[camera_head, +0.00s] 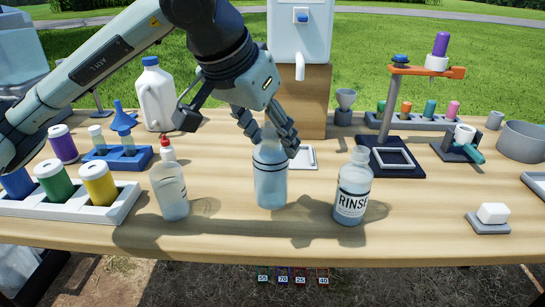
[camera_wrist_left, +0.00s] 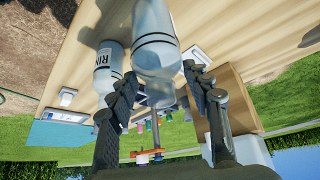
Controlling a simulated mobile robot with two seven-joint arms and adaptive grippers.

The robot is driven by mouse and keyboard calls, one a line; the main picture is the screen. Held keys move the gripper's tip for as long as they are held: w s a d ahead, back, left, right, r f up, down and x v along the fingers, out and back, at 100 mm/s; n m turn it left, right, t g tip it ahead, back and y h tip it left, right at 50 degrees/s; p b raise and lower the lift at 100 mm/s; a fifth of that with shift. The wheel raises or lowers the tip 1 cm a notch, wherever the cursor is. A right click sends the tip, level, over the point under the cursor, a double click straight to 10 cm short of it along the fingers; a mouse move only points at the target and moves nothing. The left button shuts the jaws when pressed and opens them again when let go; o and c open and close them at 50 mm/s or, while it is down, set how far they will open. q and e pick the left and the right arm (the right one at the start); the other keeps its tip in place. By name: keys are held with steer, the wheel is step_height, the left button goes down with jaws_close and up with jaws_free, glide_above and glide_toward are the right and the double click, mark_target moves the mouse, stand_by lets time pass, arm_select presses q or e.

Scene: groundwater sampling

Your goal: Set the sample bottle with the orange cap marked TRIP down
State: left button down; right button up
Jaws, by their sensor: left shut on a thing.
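My left gripper (camera_head: 268,135) points down over the table, shut on a clear bluish bottle (camera_head: 270,178) near its top. The bottle is upright at the middle of the table front. I cannot tell whether its base touches the wood. In the left wrist view the same bottle (camera_wrist_left: 153,40) lies between the two fingers of the gripper (camera_wrist_left: 160,90). The fingers hide its top in the head view, and I see no orange cap or TRIP mark on it. My right gripper is not in view.
A bottle marked RINSE (camera_head: 352,190) stands close to the right, and a red-tipped squeeze bottle (camera_head: 168,188) to the left. A white tray of coloured jars (camera_head: 100,212) is at the left. A dark stand (camera_head: 398,165) is at the right. Bare wood (camera_head: 430,215) lies right of RINSE.

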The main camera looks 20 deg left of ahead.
arm_select(q)
steer(key=shift+w+d+f, duration=0.1)
steer(key=shift+w+f, duration=0.05)
steer(key=shift+w, duration=0.1)
step_height(320, 180, down, 4)
steer(key=shift+r, duration=0.1)
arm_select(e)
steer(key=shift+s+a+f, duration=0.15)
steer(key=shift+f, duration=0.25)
arm_select(q)
steer(key=shift+f, duration=0.2)
steer(key=shift+f, duration=0.1)
steer(key=c, duration=1)
jaws_free()
steer(key=o, duration=0.3)
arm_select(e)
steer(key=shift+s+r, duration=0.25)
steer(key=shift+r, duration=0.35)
